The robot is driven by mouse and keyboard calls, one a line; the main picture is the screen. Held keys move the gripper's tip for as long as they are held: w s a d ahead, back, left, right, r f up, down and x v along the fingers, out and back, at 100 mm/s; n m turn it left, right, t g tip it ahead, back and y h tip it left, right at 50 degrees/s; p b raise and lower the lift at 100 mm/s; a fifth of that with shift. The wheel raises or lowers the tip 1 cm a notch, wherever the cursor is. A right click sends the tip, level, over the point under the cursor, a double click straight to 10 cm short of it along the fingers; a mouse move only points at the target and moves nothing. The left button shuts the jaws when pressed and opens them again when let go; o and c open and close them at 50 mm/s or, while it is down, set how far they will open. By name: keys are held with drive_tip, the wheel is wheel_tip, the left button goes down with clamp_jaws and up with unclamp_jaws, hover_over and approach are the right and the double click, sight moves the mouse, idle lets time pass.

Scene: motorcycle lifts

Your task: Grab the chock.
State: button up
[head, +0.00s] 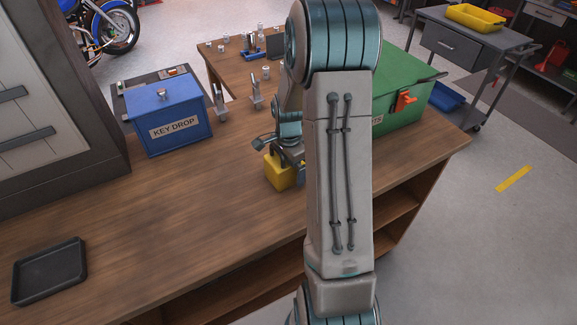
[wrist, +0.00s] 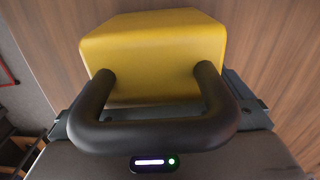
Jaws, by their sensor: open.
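The chock looks to be the yellow block (head: 278,172) on the wooden workbench, partly hidden behind my arm in the head view. In the wrist view, the yellow block (wrist: 152,48) fills the upper middle, with wood grain behind it. My gripper (head: 287,152) is open and right at the block, pointing down over it. A dark U-shaped bar in the wrist view overlaps the block's near edge. My fingertips are not clear, and I cannot tell whether they touch the block.
A blue key drop box (head: 168,122) stands left of the block, and a green case (head: 405,85) stands to its right. A black tray (head: 48,270) lies at the near left. Metal parts (head: 256,92) stand behind. The bench between tray and block is clear.

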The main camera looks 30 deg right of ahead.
drive_tip(key=c, duration=1.5)
drive_tip(key=shift+r, duration=0.15)
